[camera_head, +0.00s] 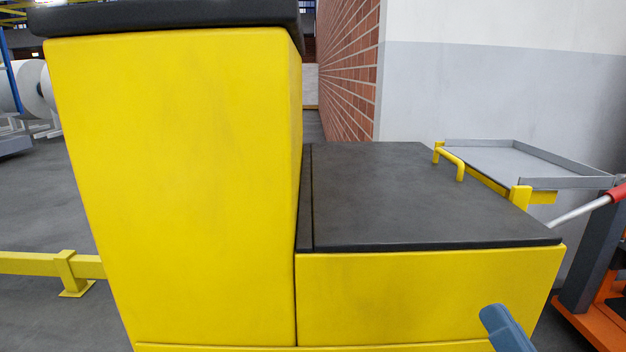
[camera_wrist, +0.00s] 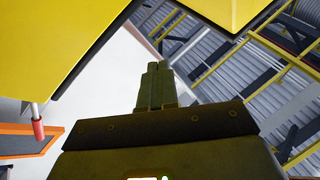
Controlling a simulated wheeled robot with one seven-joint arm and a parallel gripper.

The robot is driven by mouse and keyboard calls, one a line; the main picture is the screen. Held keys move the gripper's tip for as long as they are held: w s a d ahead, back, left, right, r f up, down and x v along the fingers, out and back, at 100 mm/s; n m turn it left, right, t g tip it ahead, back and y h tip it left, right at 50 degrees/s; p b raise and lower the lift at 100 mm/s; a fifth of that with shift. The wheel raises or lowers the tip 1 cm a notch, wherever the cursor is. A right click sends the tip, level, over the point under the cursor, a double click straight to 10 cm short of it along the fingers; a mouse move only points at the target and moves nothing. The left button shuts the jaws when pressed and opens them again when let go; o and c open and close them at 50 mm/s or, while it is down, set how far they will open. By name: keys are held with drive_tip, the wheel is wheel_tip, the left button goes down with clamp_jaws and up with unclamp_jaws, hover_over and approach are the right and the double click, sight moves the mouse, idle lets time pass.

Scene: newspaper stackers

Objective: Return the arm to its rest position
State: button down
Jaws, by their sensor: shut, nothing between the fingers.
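My gripper (camera_wrist: 159,68) shows in the wrist view, pointing up the picture from the dark wrist body at the bottom. Its two fingers are together with nothing between them. They lie in front of a pale wall and do not appear to hold anything. The wrist picture is tilted, with the roof at its right. Only a blue-grey piece at the bottom right edge shows there, in front of the yellow machine (camera_head: 430,290).
The machine's tall yellow block (camera_head: 180,180) stands at left, beside its low black top (camera_head: 390,195) with a yellow handle (camera_head: 450,160). A grey tray (camera_head: 520,160) and an orange-based lifter (camera_head: 595,320) stand at right. A yellow floor rail (camera_head: 30,263) runs at left.

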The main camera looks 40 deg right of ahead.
drive_tip(key=s+a+f+n+g+y, duration=0.65)
drive_tip(key=s+a+f, duration=0.55)
drive_tip(key=s+a, duration=0.2)
wheel_tip(320, 180, up, 16)
drive_tip(key=n+g+p, duration=0.1)
drive_tip(key=p, duration=1.4)
drive_tip(key=shift+w+a+p, duration=0.15)
drive_tip(key=shift+a+p, duration=0.05)
drive_tip(key=shift+p, duration=0.1)
